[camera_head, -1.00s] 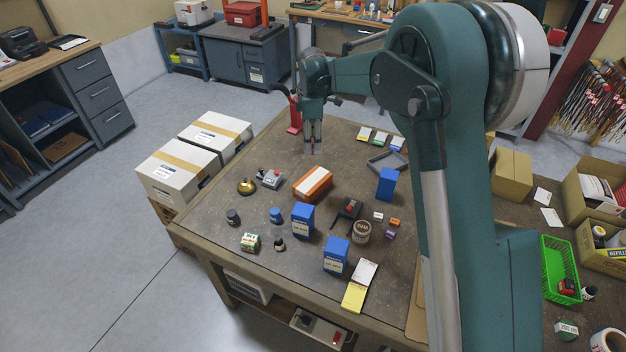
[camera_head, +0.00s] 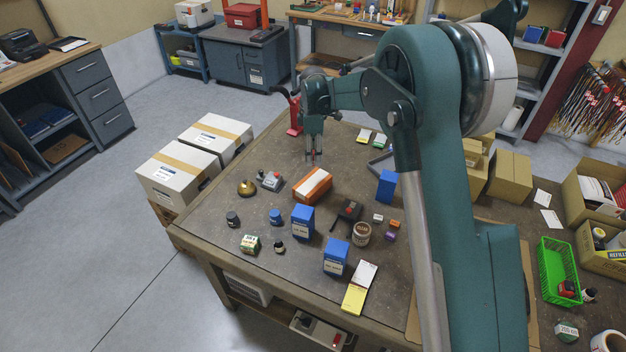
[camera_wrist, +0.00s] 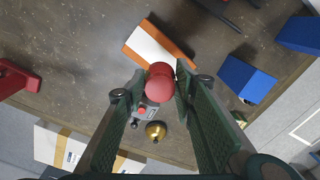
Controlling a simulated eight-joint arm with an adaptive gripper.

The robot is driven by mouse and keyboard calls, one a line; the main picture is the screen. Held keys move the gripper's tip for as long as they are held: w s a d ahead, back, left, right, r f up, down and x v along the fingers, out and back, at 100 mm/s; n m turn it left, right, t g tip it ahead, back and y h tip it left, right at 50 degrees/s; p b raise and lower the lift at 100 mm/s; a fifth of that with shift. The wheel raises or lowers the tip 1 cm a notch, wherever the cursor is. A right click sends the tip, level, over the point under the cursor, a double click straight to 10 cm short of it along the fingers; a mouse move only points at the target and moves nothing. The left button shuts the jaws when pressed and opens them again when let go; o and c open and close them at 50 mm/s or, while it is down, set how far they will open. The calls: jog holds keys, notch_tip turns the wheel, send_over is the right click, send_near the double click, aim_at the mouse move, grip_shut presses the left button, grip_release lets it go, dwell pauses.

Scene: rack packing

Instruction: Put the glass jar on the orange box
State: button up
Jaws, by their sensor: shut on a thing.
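The orange box (camera_head: 312,185) lies in the middle of the workbench, with a broad white band across its top. In the wrist view the orange box (camera_wrist: 158,45) lies just beyond my fingertips. My gripper (camera_head: 313,157) is above the bench, behind the orange box in the head view. In the wrist view my gripper (camera_wrist: 158,88) is shut on the glass jar (camera_wrist: 160,88), of which mainly rounded red parts show. The jar is apart from the box.
A brass bell-like object (camera_head: 247,188) and a grey device with a red button (camera_head: 271,181) stand left of the box. Blue boxes (camera_head: 302,222) stand in front and to the right. Bare bench lies behind the box.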

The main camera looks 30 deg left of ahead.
jog(key=shift+f, duration=3)
jog(key=shift+f, duration=0.1)
jog(key=shift+f, duration=1.75)
jog(key=shift+f+b, duration=0.15)
jog(key=shift+b, duration=0.15)
jog(key=o, duration=0.9)
jog(key=shift+r, duration=0.2)
notch_tip(320, 180, up, 12)
jog(key=shift+f+p, duration=0.1)
jog(key=shift+p, duration=0.25)
